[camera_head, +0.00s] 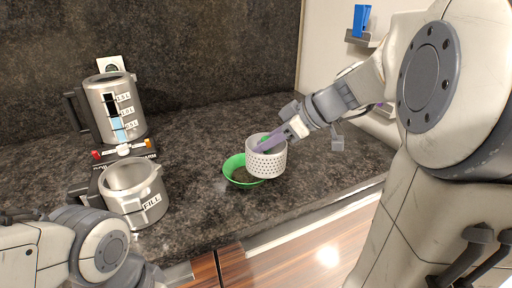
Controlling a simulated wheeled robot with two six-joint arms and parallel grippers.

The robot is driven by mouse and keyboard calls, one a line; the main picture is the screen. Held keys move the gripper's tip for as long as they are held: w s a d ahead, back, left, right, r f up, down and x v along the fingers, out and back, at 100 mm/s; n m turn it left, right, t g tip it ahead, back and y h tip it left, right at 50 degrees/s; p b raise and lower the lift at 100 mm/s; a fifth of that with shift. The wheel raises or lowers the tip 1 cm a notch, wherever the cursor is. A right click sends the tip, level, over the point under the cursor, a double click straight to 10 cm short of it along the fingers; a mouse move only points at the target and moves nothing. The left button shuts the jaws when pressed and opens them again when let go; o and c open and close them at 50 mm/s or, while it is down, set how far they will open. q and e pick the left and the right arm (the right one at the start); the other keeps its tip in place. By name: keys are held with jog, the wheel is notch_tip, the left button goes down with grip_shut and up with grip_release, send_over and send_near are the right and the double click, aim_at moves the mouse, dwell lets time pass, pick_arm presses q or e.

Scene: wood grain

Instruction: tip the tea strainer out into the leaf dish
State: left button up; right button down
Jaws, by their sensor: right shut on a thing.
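The tea strainer (267,164) is a white perforated cup. My right gripper (270,143) is shut on it at its rim and holds it, close to upright, over the right part of the leaf dish. The leaf dish (233,172) is a green bowl on the dark counter; the strainer hides its right side. I cannot see clearly what is inside the strainer. My left arm shows at the lower left, but its gripper fingers are not visible.
A metal pot marked FILL (137,196) stands at the left front of the counter (205,212). Behind it is a metal dispenser with a level gauge (112,108). A blue object (361,20) sits on a wall shelf. The counter behind the dish is clear.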

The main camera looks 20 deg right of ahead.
jog(key=shift+r+p, duration=1)
jog(key=shift+r, duration=1.05)
jog(key=shift+f, duration=0.15)
notch_tip(320, 180, down, 5)
jog(key=shift+r+b, duration=0.2)
jog(key=shift+b, duration=1.05)
notch_tip(320, 180, up, 2)
jog(key=g+h+p, duration=0.1)
jog(key=p, duration=0.6)
jog(key=shift+g+h+p, duration=0.3)
jog(key=shift+p, duration=0.8)
jog(key=shift+f+g+h+p, duration=0.15)
jog(key=shift+g+h+p, duration=0.15)
jog(key=shift+h+p, duration=0.1)
